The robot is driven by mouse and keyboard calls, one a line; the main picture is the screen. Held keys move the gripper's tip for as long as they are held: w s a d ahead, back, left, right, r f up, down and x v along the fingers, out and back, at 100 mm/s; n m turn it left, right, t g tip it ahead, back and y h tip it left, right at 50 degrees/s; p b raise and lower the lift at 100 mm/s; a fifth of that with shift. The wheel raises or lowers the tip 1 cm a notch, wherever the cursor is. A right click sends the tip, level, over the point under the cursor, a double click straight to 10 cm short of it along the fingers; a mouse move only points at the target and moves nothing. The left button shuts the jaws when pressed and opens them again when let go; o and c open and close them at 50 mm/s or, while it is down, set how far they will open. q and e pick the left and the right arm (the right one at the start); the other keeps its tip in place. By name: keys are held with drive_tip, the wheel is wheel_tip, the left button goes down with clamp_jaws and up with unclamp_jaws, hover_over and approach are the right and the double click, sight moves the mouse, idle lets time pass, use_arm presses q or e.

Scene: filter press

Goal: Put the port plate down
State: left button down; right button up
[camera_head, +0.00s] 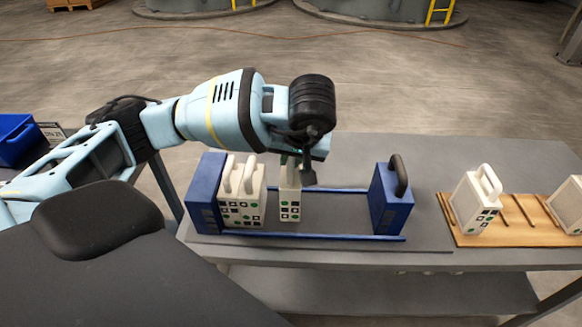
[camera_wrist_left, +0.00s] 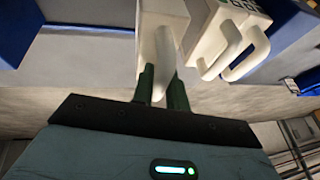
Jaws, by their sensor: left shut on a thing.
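The port plate (camera_head: 290,204), white with small black and green squares, stands upright between the blue rails of the filter press. My left gripper (camera_head: 298,166) is above it, shut on its handle. In the left wrist view the white handle (camera_wrist_left: 163,60) is between the green fingers of my left gripper (camera_wrist_left: 162,88). I cannot tell whether the plate's lower edge rests on the rails or hangs just above them. Two more white plates (camera_head: 241,208) stand to its left against the blue end block (camera_head: 205,193), with a narrow gap to the held plate. My right gripper is out of view.
A blue block with a black handle (camera_head: 389,199) stands at the rails' right end; the rails (camera_head: 340,236) are empty between it and the held plate. A wooden rack (camera_head: 515,222) on the right holds a white plate (camera_head: 474,203) and another (camera_head: 567,205) at the picture's edge.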

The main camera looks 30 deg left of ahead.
use_arm(q)
drive_tip(key=shift+d+f, duration=0.1)
drive_tip(key=shift+f, duration=1.35)
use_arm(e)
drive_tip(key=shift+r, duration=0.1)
use_arm(q)
drive_tip(key=shift+f, duration=0.15)
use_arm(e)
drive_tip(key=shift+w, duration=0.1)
use_arm(q)
drive_tip(key=c, duration=1.4)
unclamp_jaws()
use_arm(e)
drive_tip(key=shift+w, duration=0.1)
